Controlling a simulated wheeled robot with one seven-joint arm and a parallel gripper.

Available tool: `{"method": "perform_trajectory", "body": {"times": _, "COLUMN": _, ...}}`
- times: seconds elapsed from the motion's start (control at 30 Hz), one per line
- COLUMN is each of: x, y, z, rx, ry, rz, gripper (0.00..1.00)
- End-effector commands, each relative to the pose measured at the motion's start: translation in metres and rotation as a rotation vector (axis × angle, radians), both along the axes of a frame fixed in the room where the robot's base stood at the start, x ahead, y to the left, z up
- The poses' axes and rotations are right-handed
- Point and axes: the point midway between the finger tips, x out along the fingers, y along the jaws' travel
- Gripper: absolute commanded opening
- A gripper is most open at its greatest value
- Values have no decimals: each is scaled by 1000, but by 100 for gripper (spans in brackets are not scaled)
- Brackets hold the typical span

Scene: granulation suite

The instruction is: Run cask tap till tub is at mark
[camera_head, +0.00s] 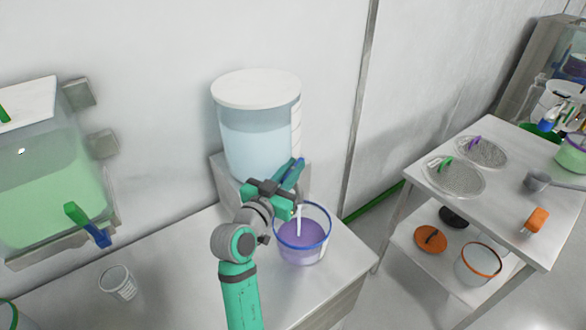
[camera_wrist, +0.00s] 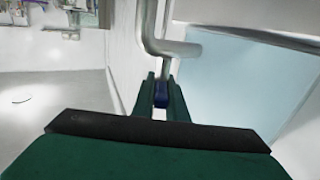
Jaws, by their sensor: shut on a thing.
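The cask (camera_head: 262,135) is a clear, white-lidded vessel of pale blue liquid on a grey stand against the wall. Its wall also fills the right of the wrist view (camera_wrist: 240,85). My gripper (camera_head: 285,190) is at its front, shut on the blue tap handle (camera_wrist: 161,95), under a bent grey pipe (camera_wrist: 165,45). The tub (camera_head: 303,254), clear with a blue rim, stands on the bench below the tap and holds purple liquid. A thin pale streak (camera_head: 298,222) runs down from the tap into the tub. I cannot make out a mark on the tub.
Another vessel (camera_head: 50,195) of green liquid with a green and blue handle (camera_head: 87,225) is at left. A side table (camera_head: 480,215) at right carries lids and tools, with floor between.

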Motion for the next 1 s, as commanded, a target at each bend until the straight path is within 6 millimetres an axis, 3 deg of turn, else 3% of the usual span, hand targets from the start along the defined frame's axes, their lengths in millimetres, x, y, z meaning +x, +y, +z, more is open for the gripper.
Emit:
{"method": "perform_trajectory", "body": {"times": 0.2, "x": 0, "y": 0, "z": -1, "rx": -1, "ry": 3, "rz": -1, "gripper": 0}}
{"method": "perform_trajectory", "body": {"times": 0.23, "x": 0, "y": 0, "z": -2, "rx": -1, "ry": 3, "rz": -1, "gripper": 15}}
{"method": "perform_trajectory", "body": {"times": 0.3, "x": 0, "y": 0, "z": -1, "rx": -1, "ry": 3, "rz": -1, "gripper": 31}}
{"method": "perform_trajectory", "body": {"times": 0.67, "x": -3, "y": 2, "z": -1, "rx": -1, "ry": 0, "rz": -1, "gripper": 31}}
{"method": "perform_trajectory", "body": {"times": 1.0, "x": -49, "y": 27, "z": -1, "rx": -1, "ry": 0, "rz": 3, "gripper": 31}}
